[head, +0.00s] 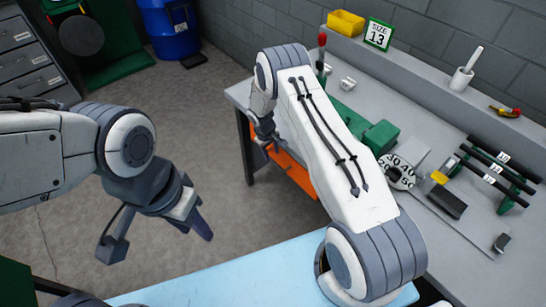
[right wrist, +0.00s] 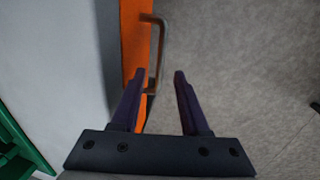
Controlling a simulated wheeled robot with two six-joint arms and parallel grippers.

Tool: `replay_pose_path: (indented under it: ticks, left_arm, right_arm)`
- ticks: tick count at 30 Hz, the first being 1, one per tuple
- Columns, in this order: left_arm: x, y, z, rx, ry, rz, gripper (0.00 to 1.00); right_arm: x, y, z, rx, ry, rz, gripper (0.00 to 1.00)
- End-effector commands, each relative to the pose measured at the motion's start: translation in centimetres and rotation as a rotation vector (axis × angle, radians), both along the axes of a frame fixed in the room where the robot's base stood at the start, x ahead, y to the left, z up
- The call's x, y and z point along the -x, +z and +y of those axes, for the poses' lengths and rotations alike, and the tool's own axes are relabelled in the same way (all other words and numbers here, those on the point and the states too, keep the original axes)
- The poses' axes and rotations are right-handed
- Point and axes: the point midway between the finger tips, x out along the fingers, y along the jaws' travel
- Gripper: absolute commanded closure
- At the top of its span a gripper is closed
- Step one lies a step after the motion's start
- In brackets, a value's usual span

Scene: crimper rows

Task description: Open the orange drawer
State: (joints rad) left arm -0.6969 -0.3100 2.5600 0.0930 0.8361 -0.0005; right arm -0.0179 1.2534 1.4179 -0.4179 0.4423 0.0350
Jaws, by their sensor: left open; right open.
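The orange drawer (head: 292,172) is under the edge of the grey workbench, partly hidden behind my right arm in the head view. In the right wrist view its orange front (right wrist: 134,42) runs beside the bench edge, with a metal bar handle (right wrist: 160,50) standing out from it. My right gripper (right wrist: 159,74) is open; the near end of the handle appears between its fingertips. I cannot tell whether the fingers touch it. My right gripper (head: 264,138) is mostly hidden in the head view. My left gripper (head: 158,240) is open and empty over the floor, away from the drawer.
The workbench (head: 420,215) holds green tools, a numbered dial (head: 397,172) and black-handled tools (head: 490,165). A yellow bin (head: 345,22) and a size 13 sign (head: 378,34) stand on the ledge. A blue barrel (head: 168,28) stands behind. The floor before the drawer is clear.

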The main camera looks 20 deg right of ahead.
Motion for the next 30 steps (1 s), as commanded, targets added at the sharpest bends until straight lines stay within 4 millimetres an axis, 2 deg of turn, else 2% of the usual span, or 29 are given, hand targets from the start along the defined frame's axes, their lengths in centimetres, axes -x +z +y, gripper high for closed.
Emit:
replay_pose_path:
  ticks: [3, 9, 19, 20, 21, 23, 24, 30]
  left_arm:
    - [0.0, 0.5, 0.0, 0.000, 0.000, 0.000, 0.59]
    - [0.0, 0.7, 0.0, 0.000, 0.000, 0.000, 0.59]
    - [0.0, 0.7, 0.0, 0.000, 0.000, 0.000, 0.59]
    - [0.0, 0.7, 0.0, 0.000, 0.000, 0.000, 0.59]
    - [0.0, 0.7, 0.0, 0.000, 0.000, 0.000, 0.59]
    - [0.0, 0.7, 0.0, 0.000, 0.000, 0.000, 0.59]
    - [0.0, 0.7, 0.0, 0.000, 0.000, 0.000, 0.59]
    - [0.0, 0.7, 0.0, 0.000, 0.000, 0.000, 0.59]
  right_arm:
    - [0.0, -1.9, -0.3, -0.001, 0.000, 0.001, 0.55]
    - [-0.2, -3.8, -0.7, 0.000, 0.000, 0.000, 0.55]
    - [-0.3, -4.2, -0.7, 0.001, 0.000, -0.001, 0.55]
    - [-0.3, -4.2, -0.7, 0.001, 0.000, -0.001, 0.59]
    - [-0.3, -4.2, -0.7, 0.001, 0.000, -0.001, 0.74]
    - [-0.3, -4.2, -0.7, 0.000, 0.000, -0.001, 0.97]
    - [-0.3, -4.2, -0.7, 0.000, 0.000, -0.001, 1.00]
    - [-0.3, -4.2, -0.7, 0.000, 0.000, -0.001, 1.00]
